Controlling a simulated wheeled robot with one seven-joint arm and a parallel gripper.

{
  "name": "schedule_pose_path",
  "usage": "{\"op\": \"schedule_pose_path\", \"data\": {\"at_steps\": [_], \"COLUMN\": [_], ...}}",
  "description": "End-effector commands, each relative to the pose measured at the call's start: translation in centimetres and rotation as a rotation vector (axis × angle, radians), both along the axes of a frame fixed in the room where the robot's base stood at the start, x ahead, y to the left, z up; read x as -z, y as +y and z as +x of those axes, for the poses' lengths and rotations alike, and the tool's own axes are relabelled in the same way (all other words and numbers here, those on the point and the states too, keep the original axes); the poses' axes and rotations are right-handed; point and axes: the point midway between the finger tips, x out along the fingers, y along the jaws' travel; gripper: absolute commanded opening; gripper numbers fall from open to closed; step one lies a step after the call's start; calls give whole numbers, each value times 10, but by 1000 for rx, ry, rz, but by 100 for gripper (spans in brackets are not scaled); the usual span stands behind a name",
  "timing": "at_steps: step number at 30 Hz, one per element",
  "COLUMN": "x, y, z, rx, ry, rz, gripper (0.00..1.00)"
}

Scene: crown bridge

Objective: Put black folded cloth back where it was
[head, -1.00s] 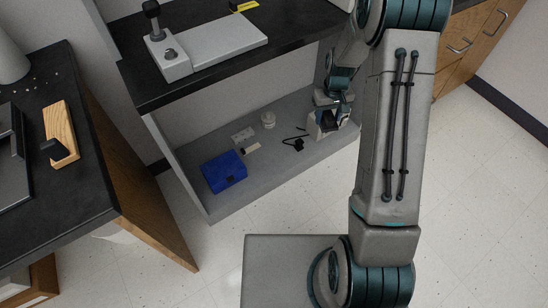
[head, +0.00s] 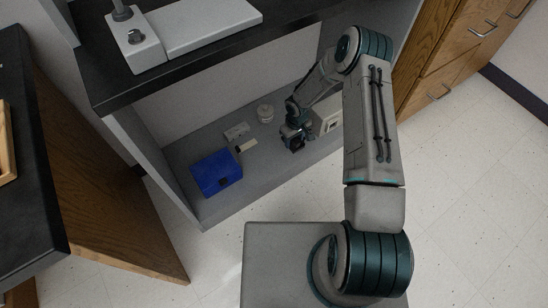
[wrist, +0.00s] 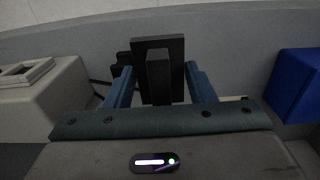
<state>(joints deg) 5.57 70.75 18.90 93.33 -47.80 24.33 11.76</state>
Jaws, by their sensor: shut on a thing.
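My gripper (head: 293,144) is low inside the grey shelf bay, in front of the white boxy device. In the wrist view its two blue fingers (wrist: 161,88) are on either side of a black slab-like thing (wrist: 171,52), which I take to be the black folded cloth. It looks flat and stiff, with a narrower upright part nearer me. The gripper is shut on it. In the head view my gripper mostly hides it, and I cannot tell whether it touches the shelf.
A blue box (head: 217,175) sits at the shelf's left. The white device (head: 328,118) is close on the right. A black worktop (head: 190,62) overhangs the bay. A dark cord (wrist: 98,82) lies near my fingers.

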Motion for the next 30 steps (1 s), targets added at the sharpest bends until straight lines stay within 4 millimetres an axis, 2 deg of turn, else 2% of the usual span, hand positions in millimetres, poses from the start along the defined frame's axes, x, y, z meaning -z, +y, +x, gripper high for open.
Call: {"op": "schedule_pose_path", "data": {"at_steps": [1,6,12,17,24,30], "x": [13,36,50,57,91,90], "y": [14,50,75,78,78,78], "z": [-5,-16,-23,-24,-24,-23], "rx": [-8,-6,0,5,4,5], "ry": [1,1,0,1,1,-1], "rz": [0,0,0,-1,-1,-1], "gripper": [28,28,28,28,28,28]}}
